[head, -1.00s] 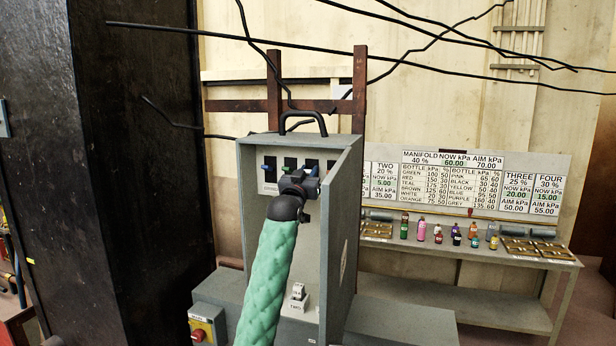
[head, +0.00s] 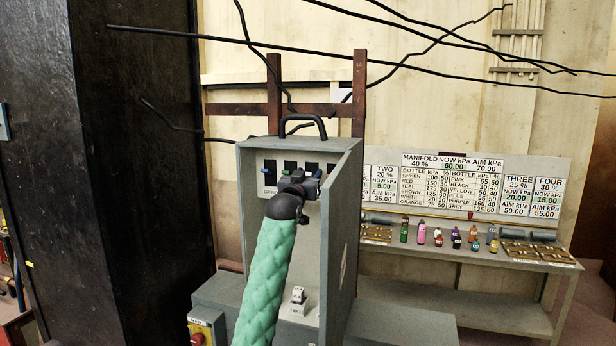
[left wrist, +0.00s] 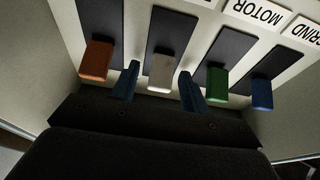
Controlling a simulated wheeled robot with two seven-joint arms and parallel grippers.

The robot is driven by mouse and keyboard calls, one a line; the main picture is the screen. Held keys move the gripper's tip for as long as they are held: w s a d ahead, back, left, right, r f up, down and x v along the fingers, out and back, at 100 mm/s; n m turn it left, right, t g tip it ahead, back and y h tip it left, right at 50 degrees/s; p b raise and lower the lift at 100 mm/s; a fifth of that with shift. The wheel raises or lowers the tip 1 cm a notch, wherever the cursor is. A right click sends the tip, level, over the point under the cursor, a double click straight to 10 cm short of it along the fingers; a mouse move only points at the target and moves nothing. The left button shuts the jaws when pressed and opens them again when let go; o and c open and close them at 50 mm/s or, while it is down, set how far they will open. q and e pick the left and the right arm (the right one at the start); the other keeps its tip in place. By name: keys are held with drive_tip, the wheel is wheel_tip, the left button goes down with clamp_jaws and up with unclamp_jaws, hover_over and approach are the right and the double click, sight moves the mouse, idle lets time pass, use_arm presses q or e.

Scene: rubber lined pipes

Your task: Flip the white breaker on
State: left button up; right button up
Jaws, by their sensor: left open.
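The white breaker (left wrist: 162,70) shows in the left wrist view as a pale lever in a dark slot. My left gripper (left wrist: 158,88) is open, with one blue fingertip on each side of the white lever and a gap to it on both sides. An orange lever (left wrist: 96,60) is to the left; a green lever (left wrist: 218,82) and a blue lever (left wrist: 262,94) are to the right. In the head view my left gripper (head: 309,178) is at the grey breaker box (head: 345,200) and hides the white lever. My right gripper is out of view.
A small two-position switch (head: 297,297) sits lower in the box. A bench (head: 500,255) with several bottles and a sign board (head: 470,185) stands to the right. A black column (head: 135,170) stands left.

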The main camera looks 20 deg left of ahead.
use_arm(q)
drive_tip(key=b+v, duration=0.4)
drive_tip(key=v, duration=0.3)
drive_tip(key=shift+s, duration=0.3)
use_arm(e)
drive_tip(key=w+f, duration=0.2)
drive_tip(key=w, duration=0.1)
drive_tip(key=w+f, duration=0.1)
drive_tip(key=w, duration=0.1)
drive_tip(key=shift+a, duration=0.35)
use_arm(q)
drive_tip(key=shift+f, duration=0.1)
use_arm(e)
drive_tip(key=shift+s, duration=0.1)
